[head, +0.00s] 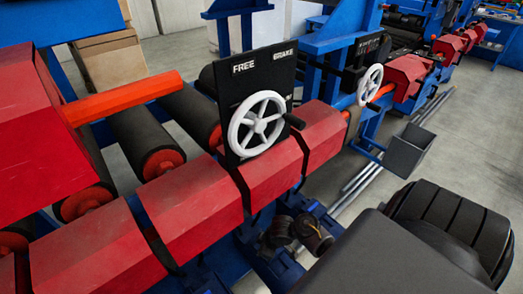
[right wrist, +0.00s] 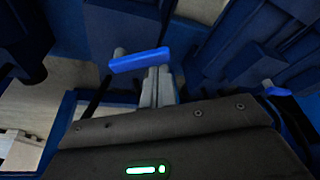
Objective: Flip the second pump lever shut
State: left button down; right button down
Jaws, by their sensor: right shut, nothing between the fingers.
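A lever with a blue handle (right wrist: 140,60) lies across the middle of the right wrist view, slanting slightly up to the right. My right gripper (right wrist: 157,73) has its grey fingers together and empty, with the tips right at the lower edge of this handle. I cannot tell whether they touch it. Another blue handle end (right wrist: 274,88) shows at the right, partly hidden by dark parts. I cannot tell which handle is the second pump's. No pump lever is clear in the head view, and neither gripper shows there.
In the head view, red covers (head: 190,207) run along the machine beside dark rollers (head: 147,137). A black FREE/BRAKE panel (head: 268,80) carries a white handwheel (head: 257,123); another handwheel (head: 370,85) stands further back. Blue framework (right wrist: 215,40) surrounds the lever closely.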

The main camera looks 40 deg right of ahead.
jog(key=shift+s+n+p, duration=0.15)
jog(key=shift+n+p, duration=0.25)
